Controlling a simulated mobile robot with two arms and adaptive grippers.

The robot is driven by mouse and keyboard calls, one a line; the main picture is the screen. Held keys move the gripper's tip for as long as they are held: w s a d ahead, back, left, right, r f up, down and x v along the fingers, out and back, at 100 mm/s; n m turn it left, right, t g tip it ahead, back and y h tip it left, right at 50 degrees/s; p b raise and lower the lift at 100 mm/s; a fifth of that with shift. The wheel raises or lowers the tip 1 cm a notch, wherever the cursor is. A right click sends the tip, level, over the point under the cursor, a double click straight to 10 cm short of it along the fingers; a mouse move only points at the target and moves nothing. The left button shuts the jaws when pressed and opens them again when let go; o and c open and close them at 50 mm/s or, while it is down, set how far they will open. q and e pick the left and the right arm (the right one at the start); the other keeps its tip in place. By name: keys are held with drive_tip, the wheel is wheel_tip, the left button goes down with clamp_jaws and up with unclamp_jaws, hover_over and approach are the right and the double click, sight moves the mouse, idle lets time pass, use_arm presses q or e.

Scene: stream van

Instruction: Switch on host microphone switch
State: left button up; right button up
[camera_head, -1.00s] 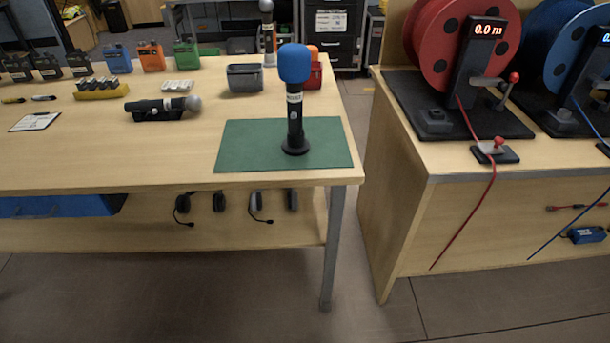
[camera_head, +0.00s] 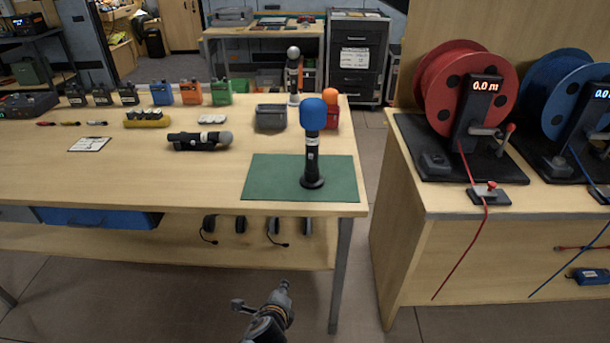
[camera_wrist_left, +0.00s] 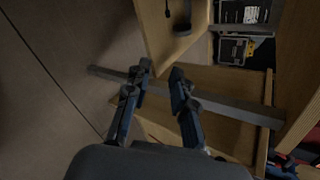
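A black microphone with a blue foam head (camera_head: 313,115) stands upright on a green mat (camera_head: 262,182) at the table's right end. It has a pale label and a small light spot on its handle; the label and any switch position are too small to read. A second microphone with a grey head (camera_head: 198,140) lies in a black cradle. A third, grey-headed microphone (camera_head: 293,78) stands at the back. My left gripper (camera_head: 262,298) is low in front of the table, apart from the microphones. Its fingers are spread and empty in the left wrist view (camera_wrist_left: 160,72). My right gripper is not visible.
The wooden table (camera_head: 130,175) has a lower shelf with headsets. Its metal leg (camera_head: 340,275) stands near my left gripper. A bench with a red cable reel (camera_head: 455,90) and a blue one (camera_head: 560,85) is at the right. Clear floor lies in front of the table.

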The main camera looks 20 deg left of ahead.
use_arm(q)
drive_tip(key=w+d+r+m+t+p, duration=0.1)
drive_tip(key=w+r+m+t+p, duration=0.35)
drive_tip(key=r, duration=0.95)
drive_tip(key=m+t, duration=0.3)
drive_tip(key=m, duration=0.6)
approach(311, 157)
drive_tip(key=shift+y, duration=0.3)
drive_tip(key=shift+w+a+b, duration=0.2)
drive_tip(key=shift+w+b, duration=0.15)
drive_tip(key=shift+w, duration=0.8)
drive_tip(key=shift+w+a+b, duration=0.15)
drive_tip(key=shift+w+b, duration=0.2)
drive_tip(key=shift+w, duration=0.85)
drive_tip(key=shift+w+a, duration=0.15)
drive_tip(key=shift+w, duration=0.6)
drive_tip(key=shift+w+a, duration=0.1)
drive_tip(key=shift+w, duration=0.7)
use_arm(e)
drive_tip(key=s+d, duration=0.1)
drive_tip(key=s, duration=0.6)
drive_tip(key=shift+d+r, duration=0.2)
use_arm(q)
clamp_jaws()
